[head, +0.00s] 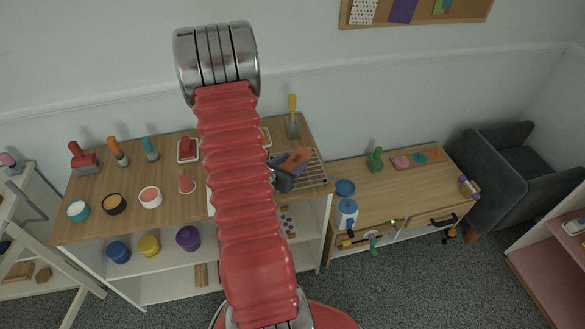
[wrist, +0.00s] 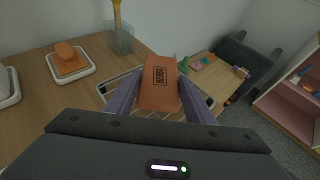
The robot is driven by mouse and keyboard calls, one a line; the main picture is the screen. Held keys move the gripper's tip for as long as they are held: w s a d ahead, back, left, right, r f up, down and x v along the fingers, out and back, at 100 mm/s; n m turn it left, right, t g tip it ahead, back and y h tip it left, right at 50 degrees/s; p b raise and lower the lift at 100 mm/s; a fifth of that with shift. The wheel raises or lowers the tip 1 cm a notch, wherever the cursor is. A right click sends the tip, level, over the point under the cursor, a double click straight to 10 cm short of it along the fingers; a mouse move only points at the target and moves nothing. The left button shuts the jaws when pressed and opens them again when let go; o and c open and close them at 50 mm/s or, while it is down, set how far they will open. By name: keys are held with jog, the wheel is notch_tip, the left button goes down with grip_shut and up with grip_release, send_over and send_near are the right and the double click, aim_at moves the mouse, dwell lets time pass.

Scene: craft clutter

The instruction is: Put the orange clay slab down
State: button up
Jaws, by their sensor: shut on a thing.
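The orange clay slab (wrist: 160,76) has a dark stamped mark on its top face. My gripper (wrist: 160,92) is shut on it, with a finger along each side. A wire rack (head: 314,180) lies on the shelf top below the slab. Its wires also show around the slab in the wrist view (wrist: 108,88). I cannot tell how large the gap between slab and rack is.
A clear cup (wrist: 119,40) with a yellow-handled tool stands behind the rack. A white tray (wrist: 50,70) with an orange piece is to the left. Jars, stamps and another tray (head: 188,160) fill the left shelf top. A lower cabinet (head: 395,188) stands to the right.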

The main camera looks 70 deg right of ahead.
jog(key=shift+f, duration=1.35)
jog(key=o, duration=1.2)
jog(key=shift+f, duration=0.1)
jog(key=shift+v, duration=3.85)
